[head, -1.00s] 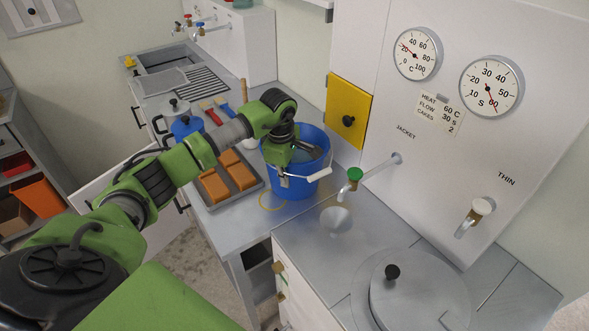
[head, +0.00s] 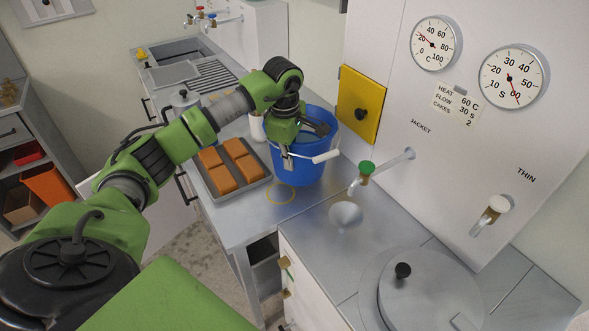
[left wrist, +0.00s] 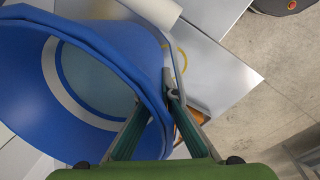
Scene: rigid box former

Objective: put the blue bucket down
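The blue bucket (head: 306,168) is at the back of the metal counter, beside the yellow door. Its pale handle hangs down at the front. My left gripper (head: 297,132) is at the bucket's near left rim. In the left wrist view, the gripper's fingers (left wrist: 168,98) close on the wall of the bucket (left wrist: 25,85), one inside and one outside. The bucket looks tilted there, with a pale round area inside. I cannot tell whether its base touches the counter. A thin yellow ring (head: 281,192) is marked on the counter just in front of it. My right gripper is out of view.
A tray (head: 212,196) with several orange blocks is left of the bucket. A funnel (head: 346,216), a green-knobbed tap (head: 366,168) and a round lid (head: 432,290) are to the right. The yellow door (head: 359,103) stands close behind.

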